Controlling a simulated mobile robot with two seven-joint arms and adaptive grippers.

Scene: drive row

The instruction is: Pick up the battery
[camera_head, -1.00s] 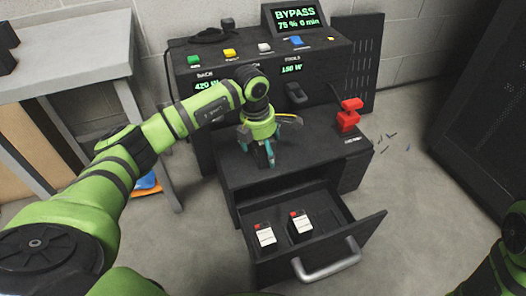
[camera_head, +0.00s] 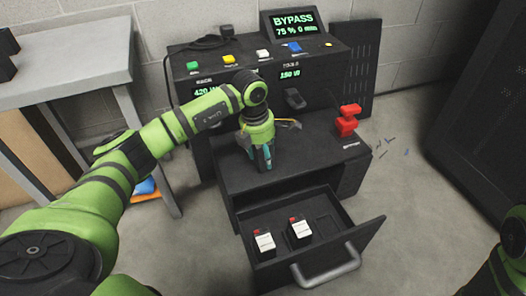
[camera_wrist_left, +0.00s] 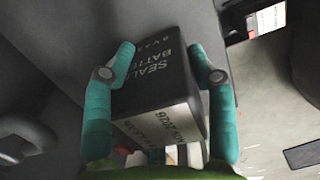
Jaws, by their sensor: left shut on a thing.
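The battery (camera_wrist_left: 158,75) is a dark block with "SEALED BATTERY" lettering and a white label, seen in the left wrist view. My left gripper (camera_wrist_left: 160,100) is shut on it, with a teal finger along each side. In the head view my left gripper (camera_head: 261,160) points down at the black ledge of the unit, above the open drawer. There the battery is mostly hidden by the fingers, and I cannot tell whether it touches the ledge. My right gripper is out of view.
The open drawer (camera_head: 372,232) holds two white-labelled blocks with red tops, left (camera_head: 265,243) and middle (camera_head: 300,232); its right part is empty. A red switch handle (camera_head: 347,121) stands at the ledge's right. A grey table (camera_head: 80,70) is at left. Small debris lies on the floor at right.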

